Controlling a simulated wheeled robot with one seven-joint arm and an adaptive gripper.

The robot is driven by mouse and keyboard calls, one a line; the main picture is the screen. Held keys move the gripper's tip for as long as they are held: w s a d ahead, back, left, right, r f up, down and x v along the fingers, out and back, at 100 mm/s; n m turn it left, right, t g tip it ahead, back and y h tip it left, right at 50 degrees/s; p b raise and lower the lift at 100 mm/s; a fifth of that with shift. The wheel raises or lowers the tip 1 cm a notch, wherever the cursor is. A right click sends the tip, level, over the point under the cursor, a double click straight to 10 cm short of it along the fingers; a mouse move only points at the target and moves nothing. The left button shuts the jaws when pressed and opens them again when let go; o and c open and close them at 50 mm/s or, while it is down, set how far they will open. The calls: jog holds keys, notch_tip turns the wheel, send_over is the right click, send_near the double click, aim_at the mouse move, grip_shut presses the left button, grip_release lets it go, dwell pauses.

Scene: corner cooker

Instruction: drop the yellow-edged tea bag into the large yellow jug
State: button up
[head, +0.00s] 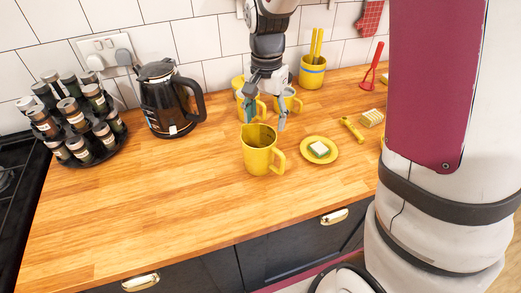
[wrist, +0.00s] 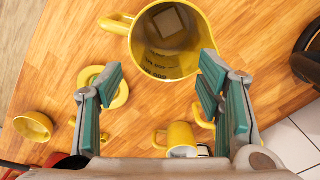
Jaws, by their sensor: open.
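The large yellow jug (head: 257,158) stands upright on the wooden counter, its handle to the right in the head view. In the wrist view the jug (wrist: 139,38) is seen from above, and a pale square tea bag (wrist: 170,22) lies inside it; its edge colour is hard to tell. My gripper (head: 265,120) is open and empty, above and just behind the jug. In the wrist view its spread green-padded fingers (wrist: 160,75) hold nothing.
Several yellow mugs (head: 293,104) stand behind the jug, close to my gripper. A black kettle (head: 165,105) and a spice rack (head: 82,128) are on the left. A utensil pot (head: 312,74) is at the back right. The front counter is clear.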

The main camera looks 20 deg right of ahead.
notch_tip(320, 180, up, 9)
jog(key=shift+r, duration=0.15)
jog(key=shift+s, duration=0.1)
dwell(0.4)
jog(key=s+r+n+t, duration=0.2)
jog(key=s+r+n, duration=0.1)
jog(key=s, duration=0.7)
jog(key=s+r+n+t, duration=0.3)
jog(key=s+n, duration=0.3)
jog(key=s, duration=0.5)
jog(key=shift+r, duration=0.15)
